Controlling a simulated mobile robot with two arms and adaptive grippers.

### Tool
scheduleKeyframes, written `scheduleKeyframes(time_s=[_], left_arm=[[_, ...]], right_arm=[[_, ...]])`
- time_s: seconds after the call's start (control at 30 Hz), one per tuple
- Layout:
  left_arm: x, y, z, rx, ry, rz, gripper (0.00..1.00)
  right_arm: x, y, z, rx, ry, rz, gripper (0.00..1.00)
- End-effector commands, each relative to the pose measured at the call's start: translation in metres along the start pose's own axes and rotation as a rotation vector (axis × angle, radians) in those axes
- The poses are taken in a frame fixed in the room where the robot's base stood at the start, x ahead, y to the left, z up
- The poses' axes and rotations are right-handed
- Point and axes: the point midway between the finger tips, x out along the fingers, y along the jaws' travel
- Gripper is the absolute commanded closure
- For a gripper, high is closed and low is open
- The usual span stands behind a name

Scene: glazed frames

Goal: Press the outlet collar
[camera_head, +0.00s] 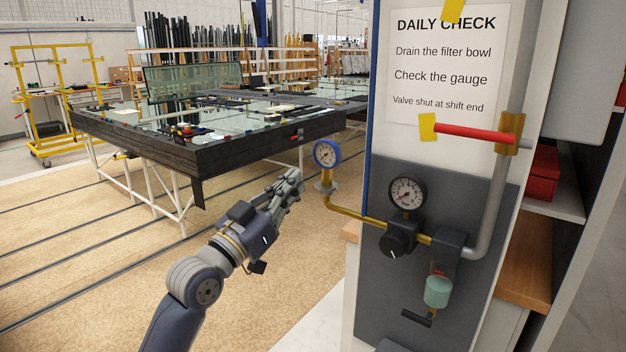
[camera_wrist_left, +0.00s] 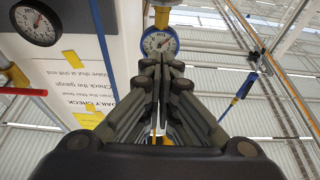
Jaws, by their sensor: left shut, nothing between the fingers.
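A brass fitting with a wider collar (camera_head: 325,185) sits at the left end of the brass outlet pipe (camera_head: 360,217), under a blue-rimmed gauge (camera_head: 327,153). In the left wrist view the gauge (camera_wrist_left: 159,42) shows just beyond my fingertips, with the brass fitting (camera_wrist_left: 162,16) above it in that picture. My left gripper (camera_head: 296,178) is shut and empty, left of the collar and apart from it in the head view. The gripper also shows in the left wrist view (camera_wrist_left: 161,62). My right gripper is not in view.
A grey panel carries a black gauge (camera_head: 407,194), a black knob (camera_head: 398,238) and a filter bowl (camera_head: 438,291). A red-handled valve lever (camera_head: 475,133) is above. A glass-topped table (camera_head: 230,153) stands behind. The floor left of my arm is open.

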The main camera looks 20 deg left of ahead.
Motion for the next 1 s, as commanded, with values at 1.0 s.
scheduleKeyframes(time_s=[1.0], left_arm=[[0.059,0.0,0.038,0.0,0.0,0.0,1.0]], right_arm=[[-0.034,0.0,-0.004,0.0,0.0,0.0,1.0]])
